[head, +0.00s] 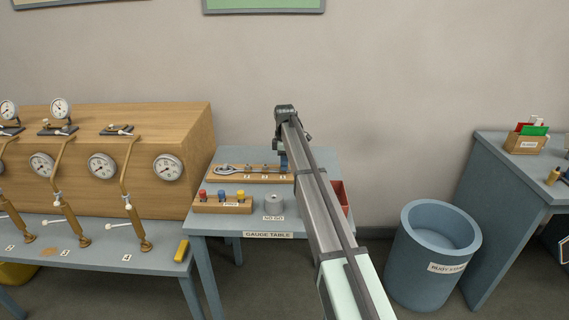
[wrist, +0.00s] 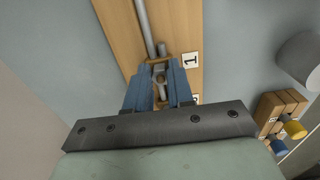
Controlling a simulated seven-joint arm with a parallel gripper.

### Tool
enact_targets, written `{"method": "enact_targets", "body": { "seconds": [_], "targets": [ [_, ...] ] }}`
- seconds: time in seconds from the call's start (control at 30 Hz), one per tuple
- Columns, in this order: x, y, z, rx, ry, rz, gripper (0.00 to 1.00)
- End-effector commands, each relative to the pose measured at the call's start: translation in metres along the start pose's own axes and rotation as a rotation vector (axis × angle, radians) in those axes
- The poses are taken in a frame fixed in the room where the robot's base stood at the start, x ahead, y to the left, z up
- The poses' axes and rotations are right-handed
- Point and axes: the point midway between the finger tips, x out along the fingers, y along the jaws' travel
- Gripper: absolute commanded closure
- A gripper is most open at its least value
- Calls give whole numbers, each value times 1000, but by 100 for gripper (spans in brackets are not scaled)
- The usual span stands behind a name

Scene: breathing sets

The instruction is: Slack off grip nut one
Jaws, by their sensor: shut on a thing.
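My gripper (wrist: 159,84) points down at the long wooden board on the gauge table; its blue fingers also show in the head view (head: 284,162). The fingers are closed on a small grey metal piece, which I take to be grip nut one (wrist: 159,72), beside the label "1" (wrist: 190,60). A grey rod (wrist: 145,25) runs along the board to it. The board (head: 225,179) carries a ring-ended metal tool and several numbered labels. The fingers hide part of the nut, and my arm hides the board's right end in the head view.
In front of the board are a wooden block with red, blue and yellow plugs (head: 223,207) and a grey cylinder (head: 273,204). A red bin (head: 340,196) is partly behind my arm. A bench with gauges (head: 170,168) stands left, a blue tub (head: 410,265) right.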

Motion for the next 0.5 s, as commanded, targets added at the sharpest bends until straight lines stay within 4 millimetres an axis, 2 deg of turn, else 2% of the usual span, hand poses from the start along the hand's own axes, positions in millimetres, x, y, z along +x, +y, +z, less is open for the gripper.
{"method": "enact_targets", "body": {
  "seconds": [0.5],
  "targets": [
    [0, 0, 0, -32, 0, 1, 100]
  ]
}}
